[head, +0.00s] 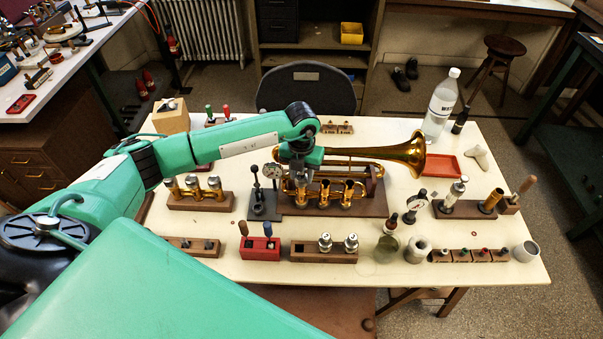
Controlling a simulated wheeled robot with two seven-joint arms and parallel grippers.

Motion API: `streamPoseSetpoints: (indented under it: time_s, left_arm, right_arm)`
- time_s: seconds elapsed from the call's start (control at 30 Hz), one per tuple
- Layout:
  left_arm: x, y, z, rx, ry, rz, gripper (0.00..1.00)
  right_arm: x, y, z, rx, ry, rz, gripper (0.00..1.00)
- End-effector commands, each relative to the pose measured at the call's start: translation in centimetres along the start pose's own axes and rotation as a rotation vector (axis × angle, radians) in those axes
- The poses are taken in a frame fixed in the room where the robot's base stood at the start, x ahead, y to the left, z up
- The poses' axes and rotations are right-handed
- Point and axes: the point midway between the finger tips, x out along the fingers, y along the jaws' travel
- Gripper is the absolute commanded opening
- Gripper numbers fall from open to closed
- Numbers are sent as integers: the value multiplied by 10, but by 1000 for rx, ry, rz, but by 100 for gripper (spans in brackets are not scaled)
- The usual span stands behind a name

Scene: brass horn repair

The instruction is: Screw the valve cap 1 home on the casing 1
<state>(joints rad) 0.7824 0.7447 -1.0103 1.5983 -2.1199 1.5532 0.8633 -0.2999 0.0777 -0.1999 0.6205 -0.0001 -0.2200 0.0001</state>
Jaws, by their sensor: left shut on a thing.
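The brass horn (405,152) lies on a brown wooden stand (370,207) in the middle of the table, its bell to the right. Its valve casings stand upright in a row. The leftmost, casing 1 (301,198), is right under my left gripper (300,174). The middle casing (325,193) and the right one (348,193) show uncovered. My left gripper points down, shut at the top of casing 1. The valve cap 1 in it is mostly hidden by the fingers, and I cannot tell how it sits on the casing. My right gripper is not in view.
A wooden rack (310,257) in front holds two silver caps and an empty left place. A block with several valves (200,202) is further left. A bottle (440,105) and a red tray (443,168) are right.

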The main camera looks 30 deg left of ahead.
Motion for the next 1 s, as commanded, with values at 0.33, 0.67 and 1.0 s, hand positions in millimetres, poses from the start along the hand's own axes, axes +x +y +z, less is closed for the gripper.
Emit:
streamPoseSetpoints:
  time_s: [0.33, 0.67, 1.0]
  left_arm:
    - [2, 0, 1, 206, -2, 0, 7]
    - [2, 0, 0, 411, -2, 0, 7]
    - [0, 0, 0, 445, -1, 0, 7]
  right_arm:
    - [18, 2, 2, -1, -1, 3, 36]
    - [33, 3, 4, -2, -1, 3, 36]
    - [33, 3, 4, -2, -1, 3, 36]
